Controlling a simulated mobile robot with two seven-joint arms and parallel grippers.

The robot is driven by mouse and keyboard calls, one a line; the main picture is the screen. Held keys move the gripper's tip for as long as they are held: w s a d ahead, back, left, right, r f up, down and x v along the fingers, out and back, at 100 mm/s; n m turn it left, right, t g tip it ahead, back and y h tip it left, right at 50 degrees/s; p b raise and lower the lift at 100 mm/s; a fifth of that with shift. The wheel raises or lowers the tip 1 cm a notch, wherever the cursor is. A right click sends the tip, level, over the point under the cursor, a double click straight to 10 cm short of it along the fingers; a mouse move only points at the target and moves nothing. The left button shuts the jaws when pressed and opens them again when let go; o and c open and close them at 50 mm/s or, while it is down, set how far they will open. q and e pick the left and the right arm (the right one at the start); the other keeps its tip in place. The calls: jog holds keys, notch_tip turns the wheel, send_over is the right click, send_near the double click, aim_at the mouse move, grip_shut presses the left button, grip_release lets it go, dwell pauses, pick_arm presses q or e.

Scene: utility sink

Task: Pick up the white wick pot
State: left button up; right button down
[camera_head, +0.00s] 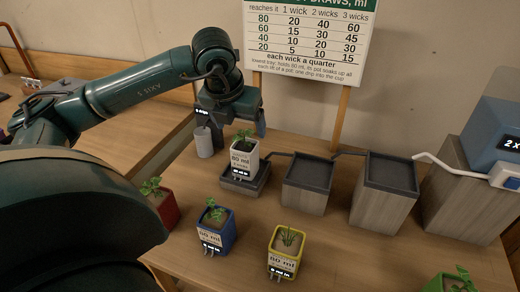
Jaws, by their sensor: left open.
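The white wick pot (243,160), with a green plant and an "80 ml" label, stands upright on the lowest dark-topped tray (232,185). My left gripper (237,128) is open, pointing down just above the pot, with its fingers around the height of the plant's leaves. I cannot tell whether a finger touches the plant. The pot's body shows clear below the fingers. My right gripper is not in view.
Stepped trays (308,175) (392,173) rise rightward, joined by spouts, to a blue tank (490,135). Red (164,207), blue (215,236), yellow (285,262) and green (436,284) pots stand in front. A grey cylinder (204,143) is left of the white pot. A sign (308,40) stands behind.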

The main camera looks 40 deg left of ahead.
aim_at(244, 146)
pick_arm(q)
jog(key=x, duration=0.7)
jog(key=shift+a+f+p, duration=0.1)
jog(key=shift+f+p, duration=0.05)
jog(key=shift+p, duration=0.25)
jog(key=shift+a+p+x, duration=0.15)
jog(key=shift+p+x, duration=0.25)
jog(key=shift+x, duration=0.95)
jog(key=shift+a+p+x, duration=0.15)
jog(key=shift+p+x, duration=0.25)
jog(key=shift+x, duration=1)
jog(key=shift+s, duration=0.1)
jog(key=shift+c, duration=0.2)
jog(key=c, duration=1.3)
